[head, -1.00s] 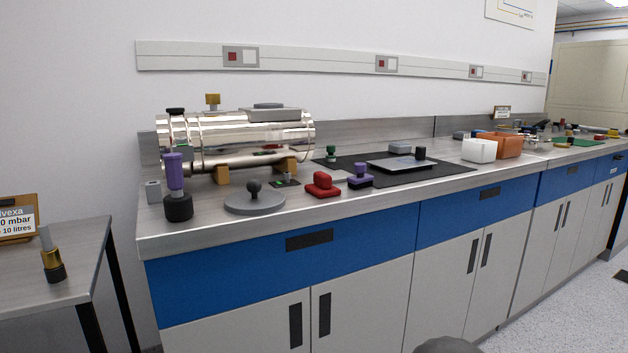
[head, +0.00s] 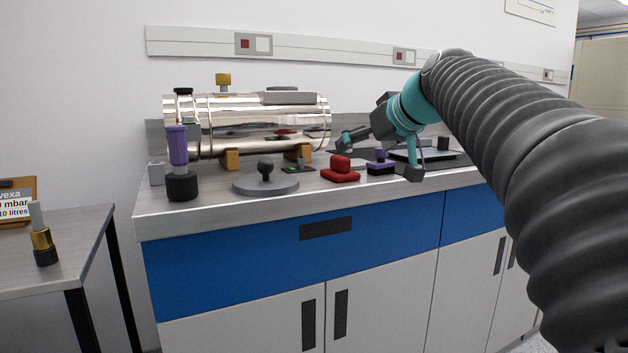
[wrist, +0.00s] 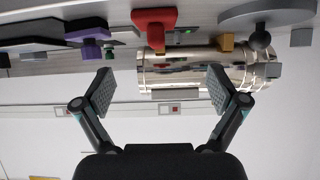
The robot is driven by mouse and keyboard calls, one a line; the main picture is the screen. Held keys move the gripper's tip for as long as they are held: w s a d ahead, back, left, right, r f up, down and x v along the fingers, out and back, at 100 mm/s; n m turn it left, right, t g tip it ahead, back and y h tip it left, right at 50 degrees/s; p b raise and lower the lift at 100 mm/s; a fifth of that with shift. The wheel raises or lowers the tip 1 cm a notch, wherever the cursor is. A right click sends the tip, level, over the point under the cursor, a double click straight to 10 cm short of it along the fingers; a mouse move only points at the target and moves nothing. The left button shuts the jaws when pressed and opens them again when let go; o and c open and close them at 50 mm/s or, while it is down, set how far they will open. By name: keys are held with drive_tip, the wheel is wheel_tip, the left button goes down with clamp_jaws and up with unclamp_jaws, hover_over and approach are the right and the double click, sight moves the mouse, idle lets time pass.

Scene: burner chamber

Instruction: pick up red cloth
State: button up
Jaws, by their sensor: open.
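The red cloth (head: 340,174) looks like a red pad with a raised red lump on top. It lies near the front edge of the counter, between the grey disc and the purple-and-black piece. The wrist view, which is upside down, shows the red cloth (wrist: 154,17) at the top, beyond the fingers. My gripper (head: 381,154) is open and empty above the counter, right of the red cloth and apart from it. Its two spread fingers also frame the wrist view (wrist: 162,90).
A shiny metal cylinder (head: 262,124) stands behind the red cloth. A grey disc with a black knob (head: 266,184) is at its left and a purple-and-black piece (head: 381,168) at its right. A purple-handled tool (head: 178,150) stands at the counter's left end.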

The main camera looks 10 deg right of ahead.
sight(335, 165)
drive_tip(key=x, duration=0.5)
drive_tip(key=r+x, duration=0.1)
drive_tip(key=x, duration=0.2)
drive_tip(key=shift+w+d+f, duration=0.1)
drive_tip(key=shift+w+f, duration=0.05)
drive_tip(key=shift+w, duration=0.5)
drive_tip(key=shift+x, duration=2.65)
drive_tip(key=shift+s+f, duration=0.1)
drive_tip(key=shift+f, duration=0.1)
drive_tip(key=shift+c, duration=0.3)
drive_tip(key=c, duration=1.3)
drive_tip(key=shift+r+p, duration=1.55)
drive_tip(key=shift+r, duration=3.45)
